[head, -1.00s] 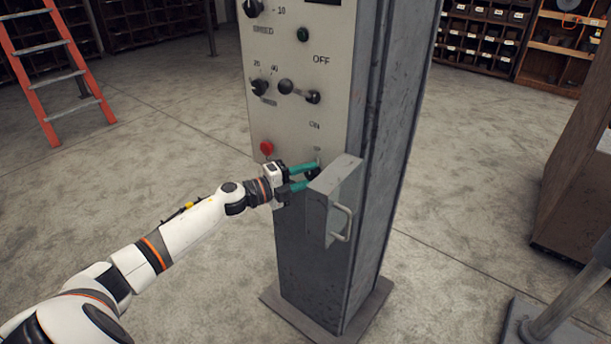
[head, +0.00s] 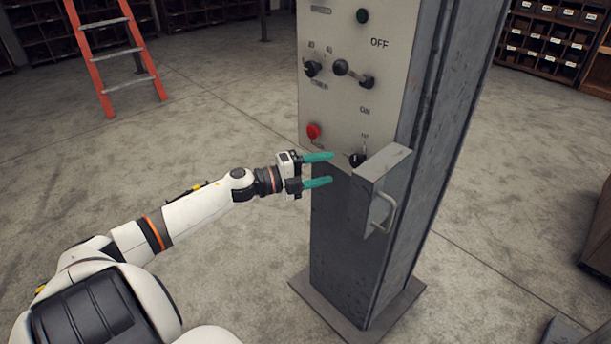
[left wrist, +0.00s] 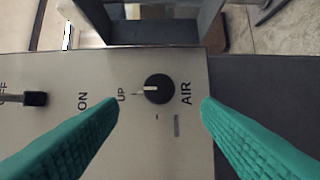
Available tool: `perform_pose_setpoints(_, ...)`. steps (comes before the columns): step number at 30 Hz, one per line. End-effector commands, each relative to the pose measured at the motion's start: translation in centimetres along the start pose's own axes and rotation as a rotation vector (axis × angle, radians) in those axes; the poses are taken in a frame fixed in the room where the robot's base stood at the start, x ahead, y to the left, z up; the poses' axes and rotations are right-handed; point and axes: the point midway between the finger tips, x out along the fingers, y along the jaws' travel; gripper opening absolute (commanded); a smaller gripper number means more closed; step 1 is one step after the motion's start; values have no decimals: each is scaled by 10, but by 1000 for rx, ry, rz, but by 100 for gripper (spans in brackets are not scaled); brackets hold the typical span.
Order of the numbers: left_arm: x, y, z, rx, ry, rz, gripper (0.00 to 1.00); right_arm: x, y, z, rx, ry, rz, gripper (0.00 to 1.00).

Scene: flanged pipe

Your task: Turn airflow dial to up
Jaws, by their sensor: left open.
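The airflow dial is a black round knob (head: 357,160) low on the grey panel (head: 345,110), partly behind a metal box in the head view. In the left wrist view the dial (left wrist: 159,89) sits between the labels "UP" and "AIR", and its white pointer line points at "UP". My left gripper (head: 331,168) has two teal fingers, open and empty. It stands off to the left of the dial, apart from it. In the left wrist view the fingers (left wrist: 160,110) lie either side of the dial without touching it. My right gripper is not in view.
A metal box with a handle (head: 385,195) juts out just right of the dial. A red button (head: 313,131) is left of it, and a black-knobbed lever (head: 354,74) is above. A red ladder (head: 115,55) stands behind on open floor.

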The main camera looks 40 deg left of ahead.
Motion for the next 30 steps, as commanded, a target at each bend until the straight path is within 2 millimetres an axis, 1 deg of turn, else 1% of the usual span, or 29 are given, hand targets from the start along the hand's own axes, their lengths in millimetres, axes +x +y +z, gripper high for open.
perform_pose_setpoints(1, -9, -3, 1, -2, 0, -4, 59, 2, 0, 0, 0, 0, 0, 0)
perform_pose_setpoints(3, -19, -3, 0, -2, -1, -4, 59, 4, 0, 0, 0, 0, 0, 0)
perform_pose_setpoints(6, -30, -2, 0, -2, 0, -3, 59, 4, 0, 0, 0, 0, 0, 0)
perform_pose_setpoints(10, -39, -1, 0, -1, 0, -1, 59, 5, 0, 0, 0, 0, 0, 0)
perform_pose_setpoints(15, -43, 0, 0, -1, -1, 0, 59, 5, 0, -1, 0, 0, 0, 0)
perform_pose_setpoints(30, -43, 0, 0, -1, 0, 0, 59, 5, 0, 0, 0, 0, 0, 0)
